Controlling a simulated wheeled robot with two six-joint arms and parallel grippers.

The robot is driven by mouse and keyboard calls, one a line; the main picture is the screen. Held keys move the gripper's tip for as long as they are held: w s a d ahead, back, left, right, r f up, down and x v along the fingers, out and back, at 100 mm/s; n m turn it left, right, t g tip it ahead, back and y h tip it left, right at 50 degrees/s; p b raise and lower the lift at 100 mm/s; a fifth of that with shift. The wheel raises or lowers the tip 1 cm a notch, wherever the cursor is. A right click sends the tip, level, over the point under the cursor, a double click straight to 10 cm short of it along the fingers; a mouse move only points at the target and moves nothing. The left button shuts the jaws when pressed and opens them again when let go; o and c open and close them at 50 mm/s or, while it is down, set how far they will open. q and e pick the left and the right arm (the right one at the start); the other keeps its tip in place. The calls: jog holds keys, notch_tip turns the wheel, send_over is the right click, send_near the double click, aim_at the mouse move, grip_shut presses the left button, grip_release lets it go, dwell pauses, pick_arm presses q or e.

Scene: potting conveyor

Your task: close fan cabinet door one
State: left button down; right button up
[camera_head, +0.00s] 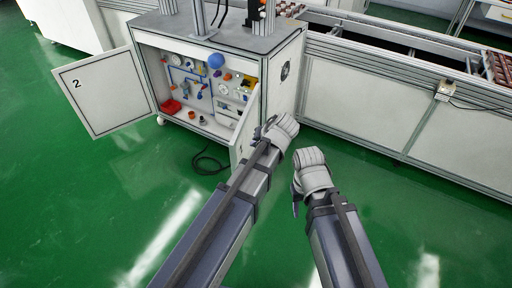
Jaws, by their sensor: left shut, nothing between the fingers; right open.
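The fan cabinet (213,46) stands at the upper middle with its front open. Its right-hand door (244,129) is partly open, swung outward and seen nearly edge-on; no number shows on it. Its left-hand door (104,92), marked 2, stands wide open to the left. My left gripper (277,131) is shut and empty, at the right side of the right-hand door; I cannot tell whether it touches. It hides part of that door. My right gripper (309,172) is open and empty, lower and to the right, over the floor.
Inside the cabinet are blue piping, a red bin (171,107) and small parts. A black cable (208,163) lies on the green floor below. A conveyor (390,105) with pale side panels runs along the right. The floor at left is clear.

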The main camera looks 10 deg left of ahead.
aim_at(235, 147)
pick_arm(q)
jog(key=shift+w+a+f+b, duration=0.45)
jog(key=shift+a+f+b, duration=0.3)
jog(key=shift+a, duration=0.4)
jog(key=shift+w+a+f+b, duration=0.5)
jog(key=shift+a+f, duration=0.4)
jog(key=shift+a, duration=0.2)
jog(key=shift+w+a+f+b, duration=0.45)
jog(key=shift+a+f+b, duration=0.3)
jog(key=shift+a, duration=0.4)
jog(key=shift+f, duration=0.1)
